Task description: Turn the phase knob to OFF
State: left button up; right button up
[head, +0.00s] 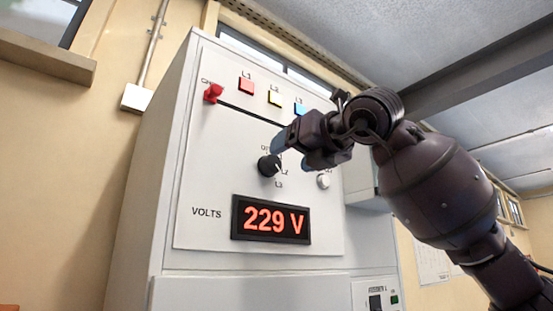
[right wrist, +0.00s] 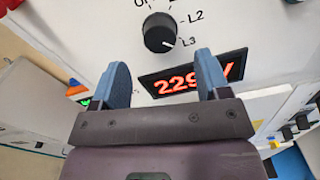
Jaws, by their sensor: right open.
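The phase knob (head: 269,165) is a round black dial on the white panel, with OFF, L1, L2 and L3 labels around it. My right gripper (head: 292,153) is open and empty, just in front of the panel beside the knob. In the right wrist view its blue fingertips (right wrist: 162,68) are spread apart below the knob, not around it. My left gripper is not in view.
A red voltage display (head: 270,220) reads 229 V below the knob. A white button (head: 323,181) sits right of the knob, near my gripper.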

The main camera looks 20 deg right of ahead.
aim_at(275, 163)
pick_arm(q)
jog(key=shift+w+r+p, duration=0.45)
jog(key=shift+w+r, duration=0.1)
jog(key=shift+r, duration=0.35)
pick_arm(e)
jog(key=shift+x, duration=2.75)
jog(key=c, duration=0.9)
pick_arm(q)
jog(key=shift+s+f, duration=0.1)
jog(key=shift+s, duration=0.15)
